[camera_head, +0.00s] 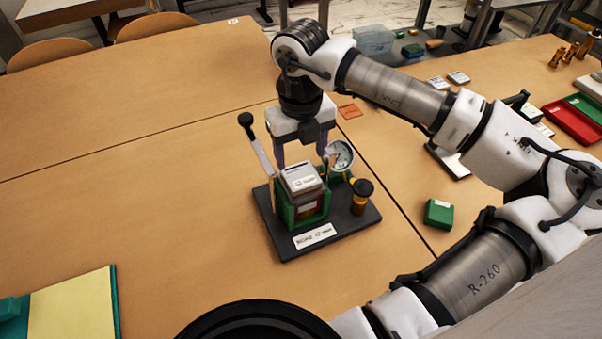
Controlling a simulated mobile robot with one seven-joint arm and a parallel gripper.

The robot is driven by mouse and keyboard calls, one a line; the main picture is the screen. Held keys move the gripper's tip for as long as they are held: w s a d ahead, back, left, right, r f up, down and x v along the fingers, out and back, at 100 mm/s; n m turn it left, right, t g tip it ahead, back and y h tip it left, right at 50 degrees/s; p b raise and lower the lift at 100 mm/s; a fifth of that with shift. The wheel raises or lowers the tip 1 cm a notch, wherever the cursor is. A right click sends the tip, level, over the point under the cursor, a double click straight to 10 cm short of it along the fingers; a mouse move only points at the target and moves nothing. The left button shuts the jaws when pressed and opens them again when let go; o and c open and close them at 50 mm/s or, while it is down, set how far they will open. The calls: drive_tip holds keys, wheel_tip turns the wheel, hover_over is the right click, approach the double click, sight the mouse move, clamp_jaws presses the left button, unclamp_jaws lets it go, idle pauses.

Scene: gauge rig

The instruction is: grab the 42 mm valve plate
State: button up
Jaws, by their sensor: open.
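The gauge rig stands on a dark base plate (352,232) in the middle of the table. It has a green holder (287,212), a dial gauge (340,156) and a lever with a black knob at the left. A pale grey block with a small label (301,178) sits in the top of the holder; it may be the valve plate, but its label is too small to read. My gripper (301,158) is open, with its fingers pointing down behind and above the block. I cannot tell whether the fingers touch anything. The fingertips are partly hidden by the rig.
A black and brass knob (361,195) stands at the base's right. A green block (439,213) lies further right, close to my arm. A red tray (574,122) and brass parts (563,52) are at the far right. The table's left side is mostly clear.

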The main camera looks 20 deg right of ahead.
sight(301, 175)
drive_tip(key=shift+s+a+f+p, duration=0.15)
drive_tip(key=shift+f+p, duration=0.9)
drive_tip(key=shift+f, duration=1.6)
drive_tip(key=c, duration=0.7)
